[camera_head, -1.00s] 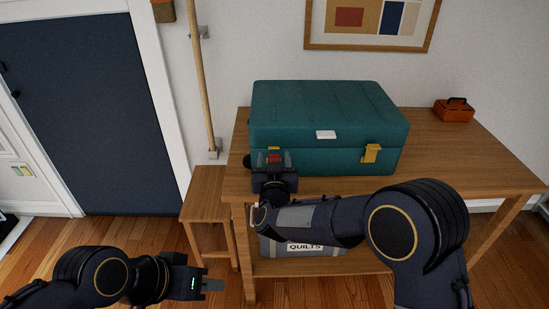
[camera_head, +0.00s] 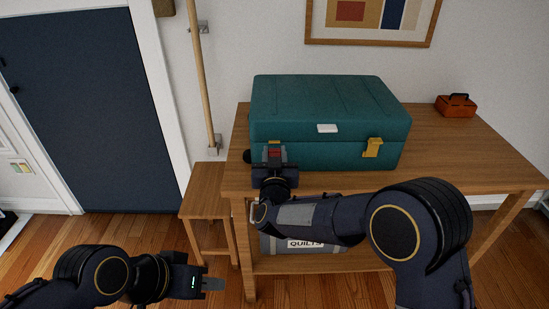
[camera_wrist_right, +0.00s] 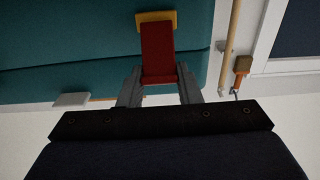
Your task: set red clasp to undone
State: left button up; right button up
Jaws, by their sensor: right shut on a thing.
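In the head view the clasp (camera_head: 275,153) shows small at the case's left front. My right gripper (camera_head: 275,158) is at the clasp; in the right wrist view its two fingers (camera_wrist_right: 160,88) are shut on the clasp's free end. The finger tips partly hide its edges. My left gripper (camera_head: 213,284) is low at the left, away from the case, seen side-on, so its opening is unclear.
The case stands on a wooden table (camera_head: 450,150). A yellow clasp (camera_head: 372,148) and a white tag-like piece (camera_head: 327,128) are on its front. An orange box (camera_head: 456,106) sits at the back right. A lower stool (camera_head: 205,185) stands left, and a quilts bin (camera_head: 300,244) is below.

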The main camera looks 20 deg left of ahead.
jog(key=f+t+b, duration=0.1)
jog(key=t+b, duration=0.1)
jog(key=b, duration=0.6)
jog(key=s+f+t+y+b, duration=0.1)
jog(key=f+t+b, duration=0.1)
jog(key=b, duration=0.6)
jog(key=f+t+y+b, duration=0.1)
jog(key=t+b, duration=0.2)
jog(key=b, duration=0.5)
jog(key=shift+s+d+f+b, duration=0.2)
jog(key=shift+s+f+b, duration=0.1)
jog(key=shift+b, duration=0.1)
jog(key=shift+r+t+b, duration=0.15)
jog(key=shift+t+b, duration=0.45)
jog(key=shift+b, duration=0.4)
jog(key=o, duration=1)
jog(key=shift+p+v, duration=0.45)
jog(key=shift+v, duration=3.5)
jog(key=shift+d+r, duration=0.1)
